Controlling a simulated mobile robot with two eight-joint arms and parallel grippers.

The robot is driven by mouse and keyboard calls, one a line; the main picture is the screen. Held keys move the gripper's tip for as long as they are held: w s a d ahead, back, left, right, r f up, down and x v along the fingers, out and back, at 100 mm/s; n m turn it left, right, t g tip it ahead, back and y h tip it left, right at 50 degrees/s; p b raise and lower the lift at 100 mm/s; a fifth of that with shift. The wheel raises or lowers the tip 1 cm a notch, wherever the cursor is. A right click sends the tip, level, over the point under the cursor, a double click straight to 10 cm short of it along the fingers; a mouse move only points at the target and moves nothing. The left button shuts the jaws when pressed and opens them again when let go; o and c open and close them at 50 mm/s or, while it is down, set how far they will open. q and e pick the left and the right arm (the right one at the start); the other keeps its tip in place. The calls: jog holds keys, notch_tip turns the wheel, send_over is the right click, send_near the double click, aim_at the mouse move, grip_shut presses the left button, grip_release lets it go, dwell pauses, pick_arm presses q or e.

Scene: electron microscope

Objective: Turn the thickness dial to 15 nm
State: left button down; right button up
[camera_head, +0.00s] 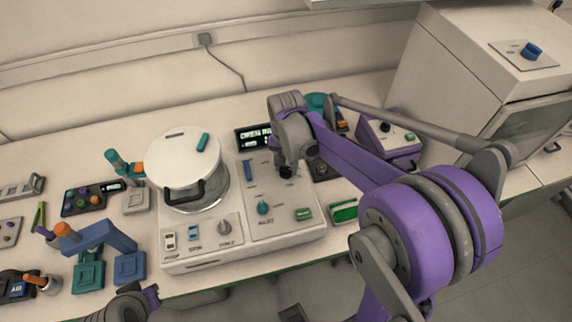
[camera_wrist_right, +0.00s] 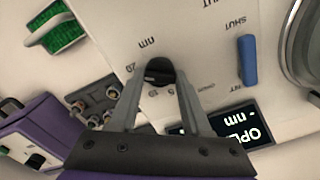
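The thickness dial is a black round knob (camera_wrist_right: 160,72) on the white panel of the coater-like machine (camera_head: 290,232), with "nm" and small numbers printed around it in the right wrist view. In the head view the knob (camera_head: 286,172) shows just under my right gripper (camera_head: 287,160). In the right wrist view the two fingers of this gripper (camera_wrist_right: 161,82) stand on either side of the knob; I cannot tell whether they press on it. A lit display (camera_head: 254,136) sits behind the dial, its text partly hidden. My left gripper (camera_head: 135,302) is at the bottom edge, partly cut off.
A blue slider (camera_wrist_right: 247,60) is close to the dial. A white-lidded chamber (camera_head: 183,158) stands left. A purple box (camera_head: 388,141) stands right, behind my arm.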

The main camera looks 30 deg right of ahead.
grip_shut()
jog(key=shift+n, duration=0.3)
jog(key=n, duration=0.2)
jog(key=shift+n+b, duration=0.3)
jog(key=shift+n, duration=0.1)
jog(key=shift+n+b, duration=0.3)
jog(key=shift+n, duration=1.8)
jog(key=o, duration=0.7)
grip_release()
